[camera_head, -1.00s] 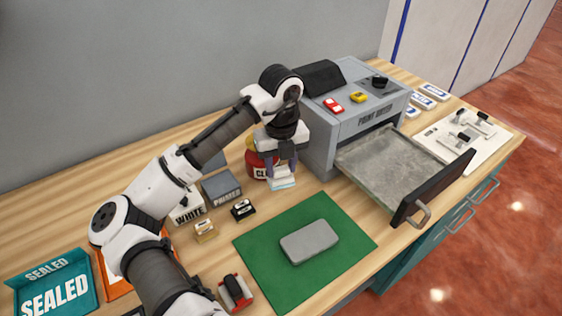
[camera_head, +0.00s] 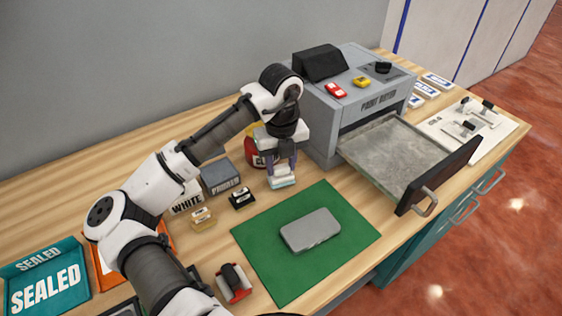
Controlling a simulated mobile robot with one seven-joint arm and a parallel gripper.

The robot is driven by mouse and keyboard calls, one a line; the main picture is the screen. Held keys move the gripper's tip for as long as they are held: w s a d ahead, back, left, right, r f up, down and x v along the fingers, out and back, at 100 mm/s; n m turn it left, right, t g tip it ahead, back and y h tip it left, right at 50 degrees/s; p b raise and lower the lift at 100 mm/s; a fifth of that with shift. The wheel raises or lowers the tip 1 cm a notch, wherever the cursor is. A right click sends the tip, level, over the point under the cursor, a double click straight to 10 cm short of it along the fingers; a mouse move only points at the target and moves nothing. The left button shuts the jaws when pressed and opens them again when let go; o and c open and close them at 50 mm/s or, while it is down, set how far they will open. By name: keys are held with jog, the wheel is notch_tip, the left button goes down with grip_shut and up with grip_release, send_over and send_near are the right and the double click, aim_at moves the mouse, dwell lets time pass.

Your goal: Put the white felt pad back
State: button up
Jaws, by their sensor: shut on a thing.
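My gripper (camera_head: 283,167) points down beside the back edge of the green mat. It is shut on a small white pad (camera_head: 282,174), which shows between and below the fingers. A pale blue layer (camera_head: 283,183) shows directly under the white one; I cannot tell whether it is part of the same thing or something it rests on. The fingers hide part of the pad. A red container (camera_head: 253,154), its label partly hidden, stands just behind my gripper.
A grey slab (camera_head: 311,230) lies on the green mat (camera_head: 267,265). The paint dryer (camera_head: 325,120) has its drawer (camera_head: 395,150) pulled out at right. Small black (camera_head: 242,198) and tan (camera_head: 203,219) blocks, a grey box (camera_head: 221,178) and a red-and-black tool (camera_head: 234,284) stand left.

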jog(key=shift+f, duration=0.5)
jog(key=o, duration=1.7)
jog(key=shift+c, duration=0.2)
jog(key=shift+r+p, duration=3.05)
jog(key=shift+r, duration=0.95)
